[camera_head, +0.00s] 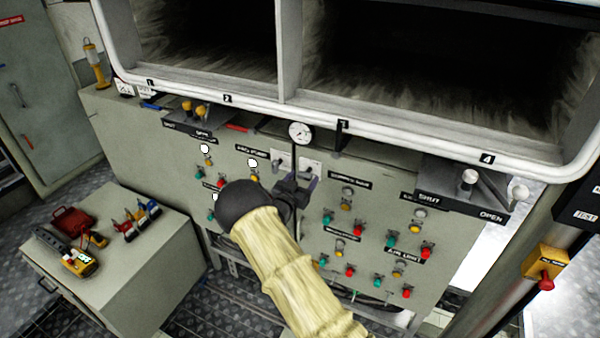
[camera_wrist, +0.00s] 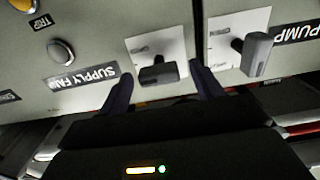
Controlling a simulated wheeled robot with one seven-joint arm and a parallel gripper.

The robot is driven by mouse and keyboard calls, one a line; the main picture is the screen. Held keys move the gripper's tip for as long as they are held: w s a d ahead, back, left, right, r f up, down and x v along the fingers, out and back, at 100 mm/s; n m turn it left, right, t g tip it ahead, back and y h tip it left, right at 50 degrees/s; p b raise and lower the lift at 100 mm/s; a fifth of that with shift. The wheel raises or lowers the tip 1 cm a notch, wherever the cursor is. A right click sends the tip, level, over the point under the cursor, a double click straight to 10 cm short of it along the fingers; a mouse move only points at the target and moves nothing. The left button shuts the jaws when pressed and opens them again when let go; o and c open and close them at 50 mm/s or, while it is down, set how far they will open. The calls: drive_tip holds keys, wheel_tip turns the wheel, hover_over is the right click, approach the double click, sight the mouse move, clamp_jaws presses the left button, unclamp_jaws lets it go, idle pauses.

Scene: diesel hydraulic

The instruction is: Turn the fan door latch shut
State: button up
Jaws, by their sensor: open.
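In the wrist view, the likely fan door latch is a dark handle (camera_wrist: 158,75) on a white plate (camera_wrist: 142,46) next to the SUPPLY FAN label (camera_wrist: 84,77). The handle lies roughly level across its plate. My gripper (camera_wrist: 161,70) is open, with one finger on each side of this handle; I cannot tell whether they touch it. The fan latch's plate is the right one (camera_head: 312,166).
A second dark handle (camera_wrist: 257,54) on its own plate sits close beside, near the PUMP label (camera_wrist: 298,33). A gauge (camera_head: 300,132) and a white rail (camera_head: 370,140) are above. Buttons and lamps cover the panel (camera_head: 300,250). A low cabinet (camera_head: 150,255) with tools stands left.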

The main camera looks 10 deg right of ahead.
drive_tip(key=shift+x, duration=1.1)
drive_tip(key=shift+c, duration=0.3)
